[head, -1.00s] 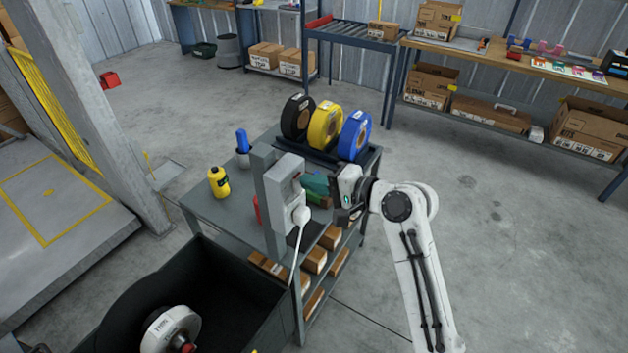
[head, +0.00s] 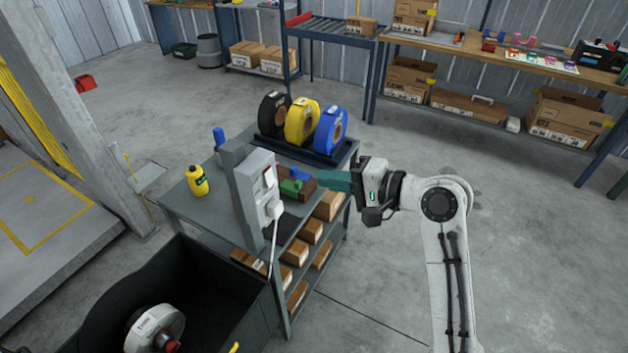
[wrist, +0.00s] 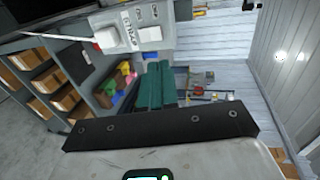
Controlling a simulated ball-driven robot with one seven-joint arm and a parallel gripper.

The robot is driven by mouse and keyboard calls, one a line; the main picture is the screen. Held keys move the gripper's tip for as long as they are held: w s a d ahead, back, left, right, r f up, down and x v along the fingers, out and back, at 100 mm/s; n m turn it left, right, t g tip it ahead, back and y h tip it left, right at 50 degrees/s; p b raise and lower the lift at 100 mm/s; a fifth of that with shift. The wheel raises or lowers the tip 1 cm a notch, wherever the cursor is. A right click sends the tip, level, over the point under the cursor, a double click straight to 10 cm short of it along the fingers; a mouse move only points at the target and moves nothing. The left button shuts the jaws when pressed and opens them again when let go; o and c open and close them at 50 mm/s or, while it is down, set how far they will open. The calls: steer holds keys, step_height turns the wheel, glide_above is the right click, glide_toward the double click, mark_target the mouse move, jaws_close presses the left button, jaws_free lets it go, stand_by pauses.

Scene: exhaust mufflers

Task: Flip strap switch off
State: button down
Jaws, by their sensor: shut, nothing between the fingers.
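The grey switch box (head: 256,190) stands on a grey post at the cart's near side. A small switch with a reddish part (head: 268,177) shows on its face; its on or off position is too small to tell. A white plug with a cord (head: 277,210) sits low on the box. In the wrist view the labelled box face (wrist: 128,30) is at the top, with the plug (wrist: 107,38) on its left. My gripper (head: 325,180) has teal fingers, shut and empty, pointing left toward the box with a clear gap. The fingers also show in the wrist view (wrist: 154,86).
The cart (head: 190,212) holds black, yellow and blue reels (head: 302,122), a yellow bottle (head: 197,180) and small coloured items behind the box. A black bin (head: 215,300) stands in front of the cart.

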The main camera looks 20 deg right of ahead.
steer(key=shift+v, duration=0.95)
steer(key=shift+r, duration=0.1)
steer(key=s+a+f+n+g+h, duration=0.1)
steer(key=s+f+n+g+h, duration=0.15)
steer(key=s+f, duration=0.55)
steer(key=s+f+n+g+h, duration=0.25)
steer(key=s+f, duration=0.35)
steer(key=f, duration=0.4)
steer(key=s+d+f+n+g+h, duration=0.2)
steer(key=s+f+g, duration=0.1)
steer(key=s, duration=0.5)
steer(key=s+d+f+n+g+h, duration=0.2)
steer(key=s+f+n+g, duration=0.1)
steer(key=s, duration=0.6)
steer(key=shift+s+f, duration=0.25)
steer(key=shift+f, duration=0.25)
